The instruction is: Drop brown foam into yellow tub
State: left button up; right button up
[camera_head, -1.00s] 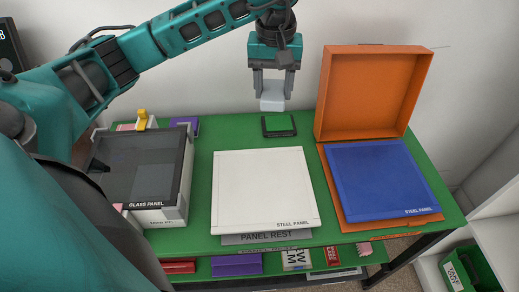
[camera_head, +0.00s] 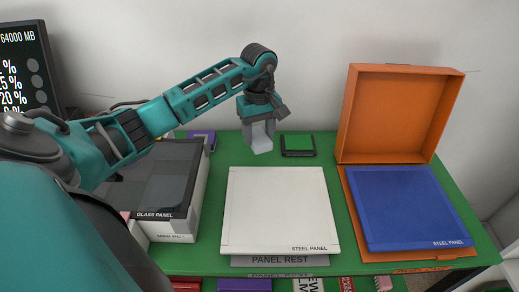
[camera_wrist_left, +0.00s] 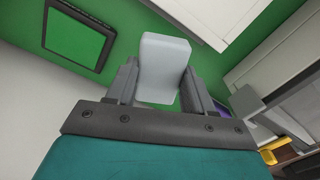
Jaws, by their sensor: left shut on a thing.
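In the left wrist view the block (camera_wrist_left: 163,62) sits between the two fingers of the gripper (camera_wrist_left: 165,88). I cannot tell whether the block touches the table. No brown foam and no yellow tub can be made out in these views. My right gripper is out of view.
The green table (camera_head: 212,215) holds a white steel panel (camera_head: 278,208), a glass-panelled case (camera_head: 165,185) at left, and an open orange box (camera_head: 400,110) with a blue panel (camera_head: 410,205) at right. A screen (camera_head: 25,65) stands at far left.

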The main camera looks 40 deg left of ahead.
aim_at(259, 161)
pick_arm(q)
jog(key=shift+f+b, duration=0.35)
jog(key=shift+f, duration=2.6)
jog(key=shift+f, duration=0.1)
jog(key=o, duration=0.9)
jog(key=shift+o, duration=0.2)
